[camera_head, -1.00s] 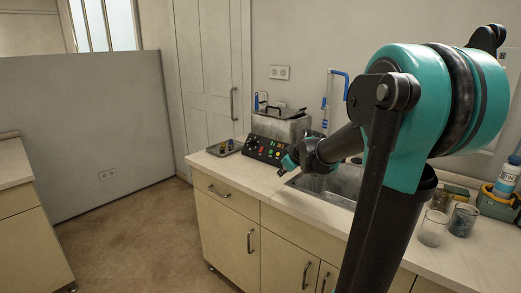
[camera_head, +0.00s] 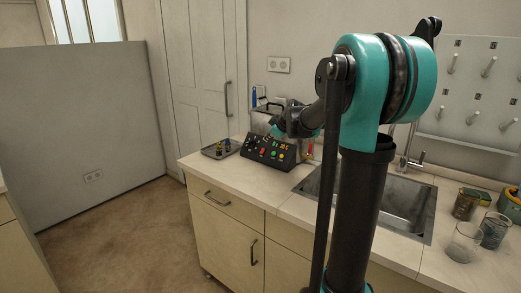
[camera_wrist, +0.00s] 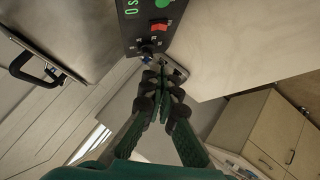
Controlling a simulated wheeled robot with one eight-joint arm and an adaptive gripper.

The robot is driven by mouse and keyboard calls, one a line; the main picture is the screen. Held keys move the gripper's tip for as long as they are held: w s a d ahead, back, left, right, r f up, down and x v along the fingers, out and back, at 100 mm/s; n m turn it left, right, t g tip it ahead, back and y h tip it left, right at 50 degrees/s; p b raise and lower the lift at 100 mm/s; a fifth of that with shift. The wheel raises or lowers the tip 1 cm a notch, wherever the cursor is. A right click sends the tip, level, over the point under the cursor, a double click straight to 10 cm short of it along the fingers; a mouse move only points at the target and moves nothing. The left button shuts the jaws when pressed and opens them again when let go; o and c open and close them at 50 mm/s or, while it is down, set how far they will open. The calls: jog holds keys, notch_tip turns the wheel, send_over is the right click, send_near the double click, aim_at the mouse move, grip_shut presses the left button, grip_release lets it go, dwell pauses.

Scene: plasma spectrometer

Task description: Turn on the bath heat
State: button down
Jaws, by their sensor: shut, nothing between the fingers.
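The black control panel (camera_head: 267,153) with colored buttons and lit digits stands on the counter in front of the metal bath (camera_head: 262,122). In the wrist view the panel (camera_wrist: 137,28) shows at the top, with green digits, a red rocker switch (camera_wrist: 159,26) and a black knob (camera_wrist: 148,47). My gripper (camera_wrist: 160,78) is shut and empty, its fingers pointing toward the panel's end near the knob. I cannot tell whether the tips touch anything. The bath's metal lid and dark handle (camera_wrist: 35,60) show at the left. In the head view my arm partly hides the bath.
A small tray with items (camera_head: 221,148) sits left of the panel. The sink (camera_head: 390,200) lies to the right, with glass beakers (camera_head: 466,241) beyond it. Wooden cabinets (camera_head: 232,236) are below the counter. The floor (camera_head: 130,225) at left is clear.

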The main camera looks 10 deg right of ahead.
send_near(260, 152)
jog(key=w+a, duration=0.3)
jog(key=shift+w+d+f, duration=0.15)
jog(key=shift+w+f, duration=0.1)
jog(key=shift+f, duration=0.35)
jog(key=shift+w+d+f, duration=0.15)
jog(key=shift+w+f, duration=0.1)
jog(key=shift+f, duration=0.3)
jog(key=shift+w+d+f, duration=0.2)
jog(key=shift+d+f, duration=0.05)
jog(key=shift+f, duration=0.4)
jog(key=shift+f+h, duration=0.2)
jog(key=shift+h, duration=0.1)
jog(key=shift+r, duration=0.8)
